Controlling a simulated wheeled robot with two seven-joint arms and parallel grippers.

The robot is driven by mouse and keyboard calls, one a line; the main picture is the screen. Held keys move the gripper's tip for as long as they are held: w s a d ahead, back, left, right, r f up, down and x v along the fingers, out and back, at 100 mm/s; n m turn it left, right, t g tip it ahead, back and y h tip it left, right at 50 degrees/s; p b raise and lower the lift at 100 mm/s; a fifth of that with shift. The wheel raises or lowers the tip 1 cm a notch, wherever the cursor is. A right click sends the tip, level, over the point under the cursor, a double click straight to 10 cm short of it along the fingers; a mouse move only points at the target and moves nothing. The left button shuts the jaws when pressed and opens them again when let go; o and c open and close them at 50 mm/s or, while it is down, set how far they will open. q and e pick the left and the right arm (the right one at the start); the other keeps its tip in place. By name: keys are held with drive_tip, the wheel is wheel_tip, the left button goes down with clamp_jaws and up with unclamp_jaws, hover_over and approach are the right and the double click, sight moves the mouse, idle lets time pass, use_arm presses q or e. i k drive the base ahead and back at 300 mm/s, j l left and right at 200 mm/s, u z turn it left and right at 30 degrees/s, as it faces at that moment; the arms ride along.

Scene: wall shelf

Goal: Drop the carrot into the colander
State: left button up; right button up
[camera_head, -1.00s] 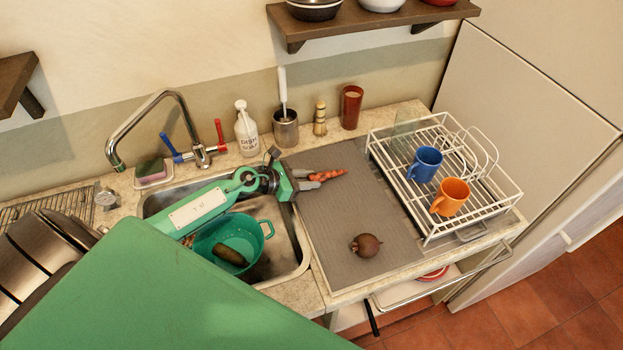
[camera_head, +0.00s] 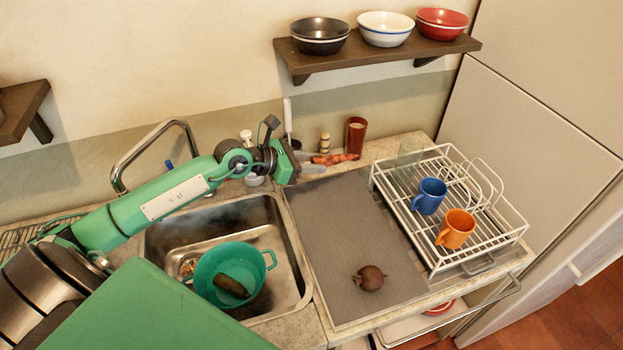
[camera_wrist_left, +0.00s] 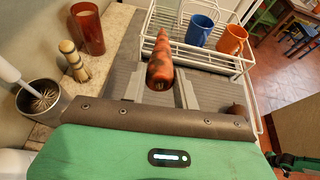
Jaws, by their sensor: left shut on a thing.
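The orange carrot (camera_head: 336,158) with dark patches is held in my left gripper (camera_head: 316,161), above the far end of the grey mat. In the left wrist view the carrot (camera_wrist_left: 160,62) points away between the two fingers of my left gripper (camera_wrist_left: 160,92), which is shut on it. The green colander (camera_head: 204,272) sits in the sink, below and to the left of the gripper. A dark, long vegetable (camera_head: 231,286) lies inside the colander. My right gripper is not in view.
The metal sink (camera_head: 291,247) surrounds the colander. A beetroot-like vegetable (camera_head: 369,278) lies on the grey mat (camera_head: 345,225). A white dish rack (camera_head: 480,250) holds a blue mug (camera_head: 429,196) and an orange mug (camera_head: 456,228). A red cup (camera_head: 355,136) stands behind.

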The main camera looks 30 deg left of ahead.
sight(238, 280)
drive_tip(key=k+j, duration=0.7)
drive_tip(key=j, duration=0.15)
